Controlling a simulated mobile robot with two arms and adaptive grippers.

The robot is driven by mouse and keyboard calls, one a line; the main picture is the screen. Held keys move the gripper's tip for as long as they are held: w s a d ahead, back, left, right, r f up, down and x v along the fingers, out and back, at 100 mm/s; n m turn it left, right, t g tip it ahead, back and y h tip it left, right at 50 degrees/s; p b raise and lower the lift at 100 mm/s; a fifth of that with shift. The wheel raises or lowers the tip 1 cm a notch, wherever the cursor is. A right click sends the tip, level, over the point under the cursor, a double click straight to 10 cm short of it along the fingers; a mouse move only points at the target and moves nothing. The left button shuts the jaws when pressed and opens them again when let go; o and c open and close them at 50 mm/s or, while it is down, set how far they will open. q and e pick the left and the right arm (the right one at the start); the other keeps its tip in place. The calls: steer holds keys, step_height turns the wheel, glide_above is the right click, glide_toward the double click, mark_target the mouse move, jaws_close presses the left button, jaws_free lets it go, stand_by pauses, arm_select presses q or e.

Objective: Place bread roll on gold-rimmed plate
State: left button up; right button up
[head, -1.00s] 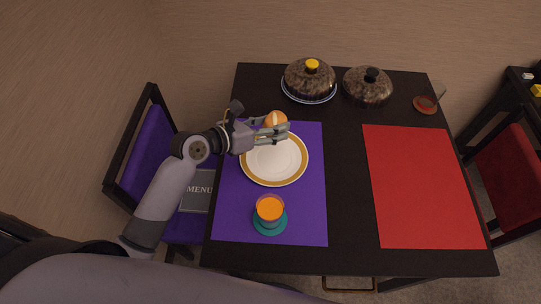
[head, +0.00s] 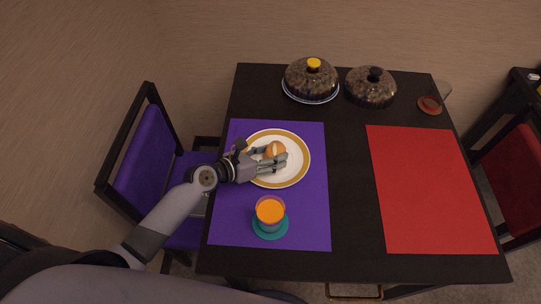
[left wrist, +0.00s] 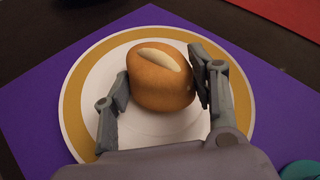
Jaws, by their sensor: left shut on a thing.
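The bread roll (head: 275,150) is round and golden brown with a pale slit on top. It also shows in the left wrist view (left wrist: 160,80). My left gripper (head: 274,158) is shut on the roll, with one finger on each side (left wrist: 162,88). The roll is over the inside of the gold-rimmed plate (head: 297,180), a white plate with a gold band. I cannot tell whether the roll touches the plate. The plate (left wrist: 75,120) lies on the purple placemat (head: 310,220). My right gripper is not in view.
An orange drink (head: 270,211) stands on a teal coaster (head: 284,229) in front of the plate. Two domed covers (head: 311,79) (head: 371,87) stand at the back. A red placemat (head: 430,190) lies to the right; a glass on a red coaster (head: 430,105) is beyond it.

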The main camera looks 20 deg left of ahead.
arm_select(q)
steer(key=o, duration=1.1)
steer(key=shift+f, duration=0.1)
steer(key=shift+o, duration=0.2)
steer(key=shift+s+a+r, duration=0.1)
steer(key=shift+r, duration=0.15)
steer(key=v, duration=1.1)
steer(key=shift+s+a+r, duration=0.2)
steer(key=shift+s, duration=0.05)
